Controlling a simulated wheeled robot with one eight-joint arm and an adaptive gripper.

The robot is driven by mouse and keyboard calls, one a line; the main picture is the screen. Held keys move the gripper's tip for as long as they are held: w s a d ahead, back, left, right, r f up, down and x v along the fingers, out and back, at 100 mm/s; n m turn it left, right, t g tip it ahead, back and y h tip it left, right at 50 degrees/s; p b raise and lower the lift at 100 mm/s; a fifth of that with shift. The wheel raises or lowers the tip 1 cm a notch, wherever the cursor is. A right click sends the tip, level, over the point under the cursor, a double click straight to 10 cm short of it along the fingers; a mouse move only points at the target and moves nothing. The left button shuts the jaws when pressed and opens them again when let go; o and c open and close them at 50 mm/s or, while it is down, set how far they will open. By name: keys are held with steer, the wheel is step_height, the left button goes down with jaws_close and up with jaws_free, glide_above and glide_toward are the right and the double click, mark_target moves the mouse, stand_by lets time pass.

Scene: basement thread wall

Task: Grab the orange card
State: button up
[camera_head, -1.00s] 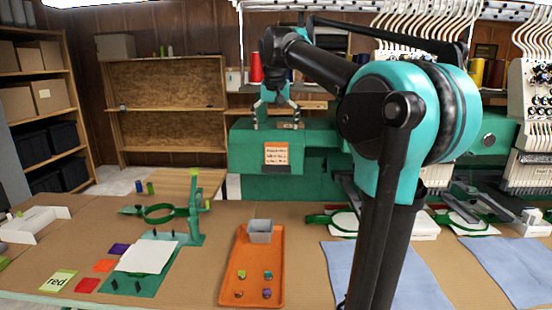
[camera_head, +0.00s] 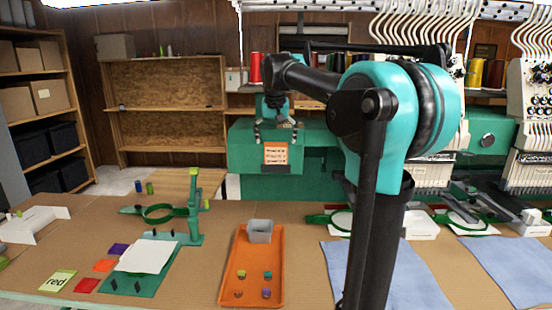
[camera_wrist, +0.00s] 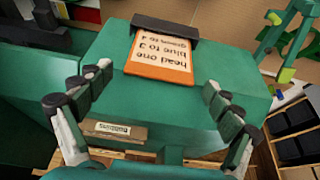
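An orange-bordered card (camera_head: 276,154) with printed text is on the front of the green machine housing (camera_head: 240,150). In the wrist view the card (camera_wrist: 160,72) appears upside down, with one edge at a dark clip or holder (camera_wrist: 165,27); the text reads "head one blue to 3" and a green line. My gripper (camera_head: 275,138) is in front of the housing, at the card's upper part. In the wrist view my gripper (camera_wrist: 158,80) is open, one finger on each side of the card, with nothing between them that it touches visibly.
A plain orange square (camera_head: 104,266) lies on the table near purple and red squares. A green hoop stand (camera_head: 194,215) is left.

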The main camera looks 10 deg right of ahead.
steer(key=c, duration=0.6)
steer(key=shift+r, duration=0.15)
